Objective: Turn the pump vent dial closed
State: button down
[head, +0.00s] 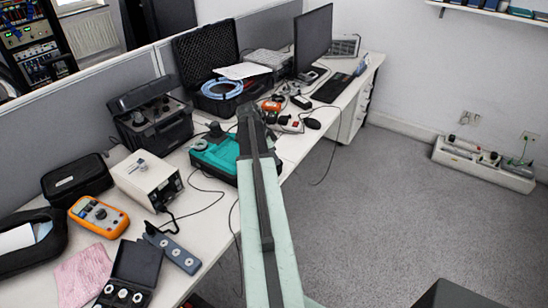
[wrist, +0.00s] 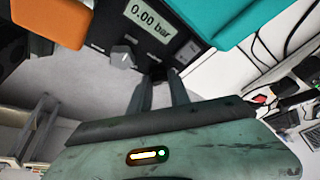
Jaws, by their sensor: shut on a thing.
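The pump is a teal case (head: 213,154) on the bench in the head view, partly hidden behind my arm. In the wrist view its black panel (wrist: 185,47) has a display (wrist: 149,15) reading 0.00 bar. My gripper (wrist: 158,78) reaches that panel, with its two fingers shut on a small dark knob, the vent dial (wrist: 157,71), which the fingertips mostly hide. Its turned angle cannot be made out. A separate grey knob (wrist: 122,56) sits left of the fingers, apart from them.
On the bench (head: 207,246), a white box instrument (head: 142,178), an orange multimeter (head: 98,215) and black cases stand left of the pump. A blue hose coil (head: 221,88) lies behind it, and cables run nearby.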

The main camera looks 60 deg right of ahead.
jog(key=n, duration=0.1)
jog(key=n+t, duration=0.1)
jog(key=n, duration=0.1)
jog(key=shift+s+a+n+h, duration=0.1)
jog(key=shift+s+n+h, duration=0.1)
jog(key=shift+n+h, duration=0.15)
jog(key=n+t, duration=0.1)
jog(key=n, duration=0.1)
jog(key=n+t, duration=0.1)
jog(key=n, duration=0.1)
jog(key=shift+s+n+h, duration=0.1)
jog(key=shift+n+h, duration=0.15)
jog(key=n, duration=0.2)
jog(key=n+t, duration=0.1)
jog(key=n, duration=0.1)
jog(key=shift+s+t, duration=0.1)
jog(key=shift+t, duration=0.2)
jog(key=shift+s+n+t+y, duration=0.1)
jog(key=shift+n+t+y, duration=0.25)
jog(key=shift+n, duration=0.7)
jog(key=shift+n+t+y, duration=0.25)
jog(key=shift+n+t, duration=0.1)
jog(key=shift+n, duration=1)
jog(key=c, duration=1.2)
grip_release()
jog(key=shift+c, duration=0.2)
